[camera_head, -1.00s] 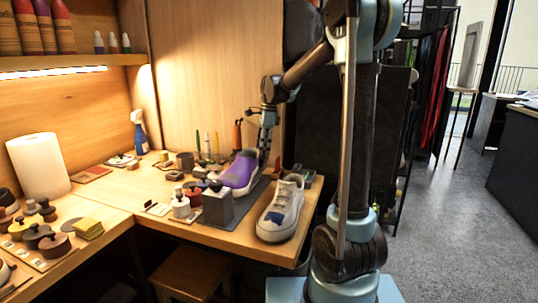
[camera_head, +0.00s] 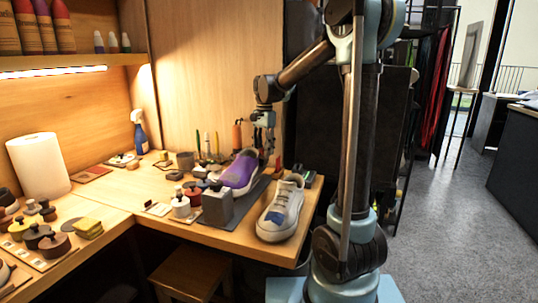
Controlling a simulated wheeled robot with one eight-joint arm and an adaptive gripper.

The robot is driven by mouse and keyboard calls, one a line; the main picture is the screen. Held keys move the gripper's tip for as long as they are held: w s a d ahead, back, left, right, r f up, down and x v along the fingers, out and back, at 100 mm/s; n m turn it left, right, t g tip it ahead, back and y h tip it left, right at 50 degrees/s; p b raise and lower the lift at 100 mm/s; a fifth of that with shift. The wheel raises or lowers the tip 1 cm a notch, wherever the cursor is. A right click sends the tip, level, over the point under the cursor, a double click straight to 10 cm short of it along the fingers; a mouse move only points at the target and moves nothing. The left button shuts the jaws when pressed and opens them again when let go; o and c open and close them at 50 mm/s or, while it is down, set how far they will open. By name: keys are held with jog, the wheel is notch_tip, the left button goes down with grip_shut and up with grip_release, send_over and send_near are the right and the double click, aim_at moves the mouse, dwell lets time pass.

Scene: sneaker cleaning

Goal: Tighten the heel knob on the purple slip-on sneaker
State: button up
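The purple slip-on sneaker (camera_head: 239,171) rests on a dark grey stand (camera_head: 247,202) near the right end of the wooden bench. Its toe points toward the front left and its heel toward the back right. My gripper (camera_head: 265,149) points down at the heel end, very close to the shoe. I cannot tell whether it touches the heel. The heel knob is not distinguishable; the gripper and the shoe hide that area. The fingers are too small and dark to show whether they are open or shut.
A grey-white sneaker (camera_head: 281,209) stands right of the stand, by the bench edge. Upright tools (camera_head: 207,143) and a spray bottle (camera_head: 140,134) stand behind.

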jog(key=n, duration=0.3)
jog(key=n+t, duration=0.1)
jog(key=n, duration=0.3)
jog(key=shift+n+h, duration=0.3)
jog(key=shift+n, duration=0.1)
jog(key=c, duration=0.8)
jog(key=shift+m, duration=2)
jog(key=o, duration=0.8)
jog(key=shift+g, duration=0.3)
